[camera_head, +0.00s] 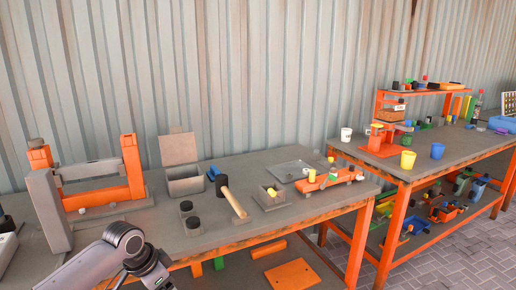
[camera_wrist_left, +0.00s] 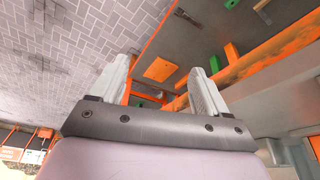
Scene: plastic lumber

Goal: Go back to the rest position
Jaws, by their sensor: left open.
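My left arm enters the head view from the bottom left, in front of the near workbench (camera_head: 170,225). Its gripper fingers do not show in that view. In the left wrist view my left gripper (camera_wrist_left: 160,92) has its two grey fingers spread apart, with nothing between them. Past the fingers are the paved floor (camera_wrist_left: 90,40) and the orange frame under the bench. My right gripper is in neither view.
The near bench holds an orange frame (camera_head: 130,168), an open grey box (camera_head: 185,186), a hammer (camera_head: 236,203) and small parts. A second orange bench (camera_head: 395,175) with cups and a shelf stands right. Paved floor (camera_head: 450,250) lies clear in front.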

